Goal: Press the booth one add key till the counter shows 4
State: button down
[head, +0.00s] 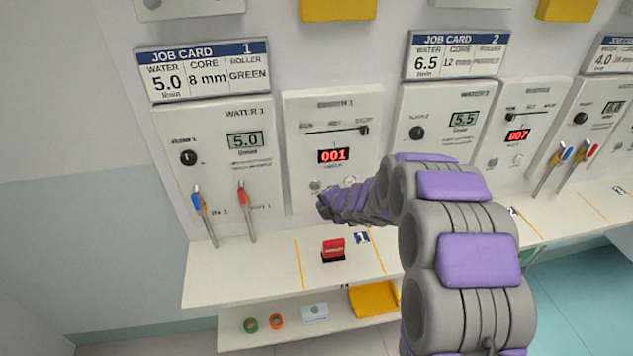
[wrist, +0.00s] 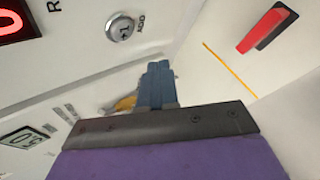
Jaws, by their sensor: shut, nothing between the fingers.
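The booth one counter (head: 334,155) shows a red 001 in the head view. Part of its display (wrist: 18,22) is at the top left of the wrist view. The add key (head: 315,186) is the round key below the counter at left. It is a silver button marked +1 ADD (wrist: 121,27) in the wrist view. My gripper (head: 324,207) is shut and empty, in front of the panel just below the add key. Its blue fingertips (wrist: 158,72) show a gap from the key in the wrist view.
A second round key (head: 350,181) sits right of the add key, partly close to my arm. Blue (head: 198,205) and red (head: 242,197) handled levers stand at left.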

aim_at(316, 186)
jog(key=w+p, duration=0.2)
jog(key=w+a+p, duration=0.1)
jog(key=w+p, duration=0.1)
jog(key=shift+w+a, duration=0.1)
jog(key=shift+a, duration=0.05)
jog(key=shift+a, duration=0.15)
dwell(0.5)
jog(key=shift+w+r+p, duration=0.15)
jog(key=shift+w+p, duration=0.05)
jog(key=shift+p, duration=0.45)
dwell(1.1)
jog(key=shift+w+a+p, duration=0.15)
jog(key=shift+w+p, duration=0.35)
jog(key=shift+p, duration=0.4)
dwell(1.2)
jog(key=shift+s+b, duration=0.2)
jog(key=shift+b, duration=0.2)
jog(key=shift+s+d+b, duration=0.25)
jog(key=shift+s+b, duration=0.3)
jog(key=shift+s, duration=0.05)
